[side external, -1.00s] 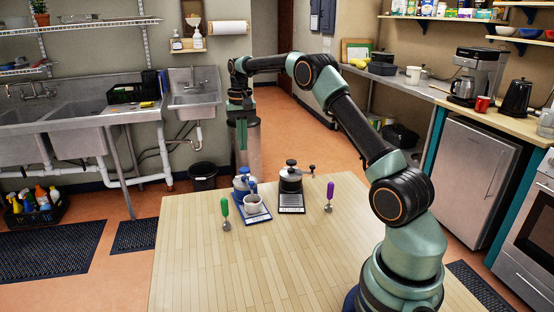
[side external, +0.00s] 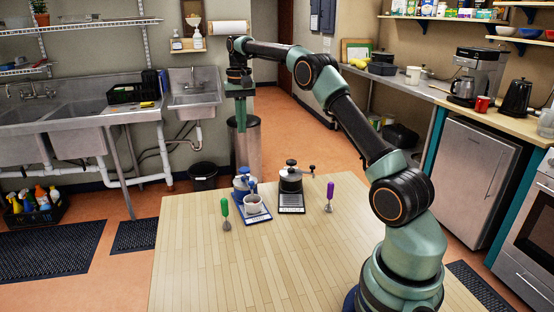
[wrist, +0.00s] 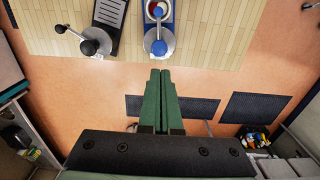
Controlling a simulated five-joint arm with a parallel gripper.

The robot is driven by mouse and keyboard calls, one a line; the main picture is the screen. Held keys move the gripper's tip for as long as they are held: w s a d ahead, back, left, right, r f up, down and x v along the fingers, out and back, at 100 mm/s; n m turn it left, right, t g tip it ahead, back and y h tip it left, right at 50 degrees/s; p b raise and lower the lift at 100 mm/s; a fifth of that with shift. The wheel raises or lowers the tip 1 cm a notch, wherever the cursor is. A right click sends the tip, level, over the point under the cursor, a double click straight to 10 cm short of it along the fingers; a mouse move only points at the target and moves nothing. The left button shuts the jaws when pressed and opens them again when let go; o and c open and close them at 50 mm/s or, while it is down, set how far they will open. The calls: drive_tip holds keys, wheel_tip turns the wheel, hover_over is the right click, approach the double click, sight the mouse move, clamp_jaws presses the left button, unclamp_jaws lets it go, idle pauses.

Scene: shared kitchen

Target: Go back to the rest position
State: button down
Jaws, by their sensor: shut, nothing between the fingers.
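My gripper (side external: 241,162) hangs pointing down above the far side of the wooden table, behind the blue device. Its green fingers are together and empty in the wrist view (wrist: 160,73). The blue device (side external: 256,215) stands on the table with a white cup (side external: 253,204) on it; it also shows at the top of the wrist view (wrist: 156,46). A black-and-silver device (side external: 290,184) with a side lever stands to its right, and shows at upper left in the wrist view (wrist: 97,37). My fingers touch neither device.
A green-handled tool (side external: 225,207) and a purple-handled tool (side external: 330,190) stand on the wooden table (side external: 220,270). The table's near part is bare. Beyond its far edge are open floor, a metal bin (side external: 246,145) and sinks (side external: 80,115).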

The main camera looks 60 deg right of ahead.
drive_tip(key=s+a+r+n+t, duration=0.1)
drive_tip(key=s+a+r+n, duration=0.1)
drive_tip(key=s+a+r, duration=0.35)
drive_tip(key=s+a+r+n+t, duration=0.2)
drive_tip(key=a+r, duration=0.1)
drive_tip(key=a, duration=0.6)
drive_tip(key=s+a+f+n+t, duration=0.1)
drive_tip(key=s+a+f+n, duration=0.1)
drive_tip(key=s, duration=0.5)
drive_tip(key=s+a+f+n+t, duration=0.1)
drive_tip(key=s+a+f+n, duration=0.2)
drive_tip(key=s+a, duration=0.4)
drive_tip(key=shift+f+t, duration=0.3)
drive_tip(key=shift+f, duration=0.5)
